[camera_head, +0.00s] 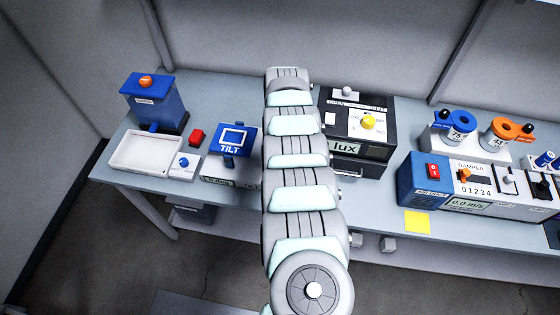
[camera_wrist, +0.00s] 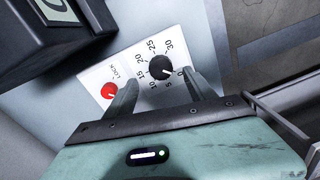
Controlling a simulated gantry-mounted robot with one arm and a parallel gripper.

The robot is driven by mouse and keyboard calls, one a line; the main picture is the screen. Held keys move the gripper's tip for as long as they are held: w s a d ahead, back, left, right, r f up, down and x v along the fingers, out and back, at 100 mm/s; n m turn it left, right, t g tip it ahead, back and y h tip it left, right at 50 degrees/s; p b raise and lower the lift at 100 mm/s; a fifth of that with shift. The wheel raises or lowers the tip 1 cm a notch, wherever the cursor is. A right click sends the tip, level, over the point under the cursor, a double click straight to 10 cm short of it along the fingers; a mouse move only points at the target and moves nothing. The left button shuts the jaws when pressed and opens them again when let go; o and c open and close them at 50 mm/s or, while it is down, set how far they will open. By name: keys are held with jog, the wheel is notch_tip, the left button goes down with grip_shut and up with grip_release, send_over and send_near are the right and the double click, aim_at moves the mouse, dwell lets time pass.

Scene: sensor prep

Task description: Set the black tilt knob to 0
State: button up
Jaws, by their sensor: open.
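In the wrist view the black tilt knob (camera_wrist: 160,67) sits on a white dial plate (camera_wrist: 103,73) with numbers from 0 to 30 around it. A small light mark on the knob seems to face the low-number side near 5, but the exact reading is unclear. A red knob (camera_wrist: 109,90) marked LOCK is on the same plate. My gripper (camera_wrist: 158,80) is open, its two fingers apart on either side of the black knob's near side; whether they touch it cannot be told. In the head view my arm hides the black knob and the gripper.
A black lux box (camera_head: 380,155) is right of my arm. A dark housing (camera_wrist: 40,45) stands close to the dial in the wrist view.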

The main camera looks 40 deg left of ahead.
notch_tip(320, 180, up, 5)
jog(key=shift+w+f, duration=0.1)
dwell(0.6)
